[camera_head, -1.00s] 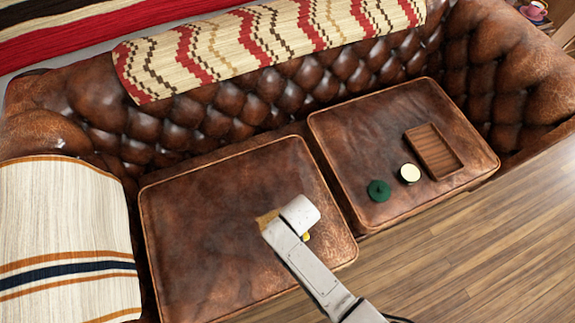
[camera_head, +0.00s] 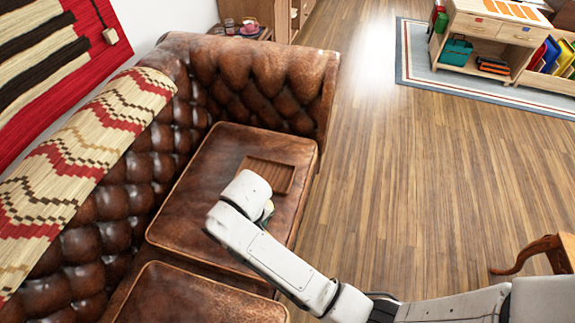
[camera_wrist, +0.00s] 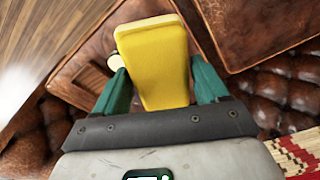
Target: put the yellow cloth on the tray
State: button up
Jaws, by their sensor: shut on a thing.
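In the wrist view the yellow cloth (camera_wrist: 153,70), folded into a thick slab, is between the teal fingers of my gripper (camera_wrist: 160,68), which is shut on it. The wooden tray (camera_head: 270,173) lies on the sofa's far seat cushion, just beyond the end of my arm. The tray also shows in the wrist view (camera_wrist: 90,78), left of the cloth and below it. The cloth is held above the cushion, apart from the tray. In the head view my arm hides the gripper and most or all of the cloth.
A pale round object (camera_wrist: 114,62) sits beside the tray, partly behind a finger. The brown leather sofa (camera_head: 190,185) has a tufted back with a patterned throw (camera_head: 75,165). Open wood floor (camera_head: 400,180) lies right of it. A wooden chair or table leg (camera_head: 530,258) stands at lower right.

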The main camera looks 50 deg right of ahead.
aim_at(265, 175)
jog(key=i+l+z, duration=0.2)
jog(key=z, duration=0.25)
jog(key=i+z, duration=0.45)
jog(key=i+l, duration=0.05)
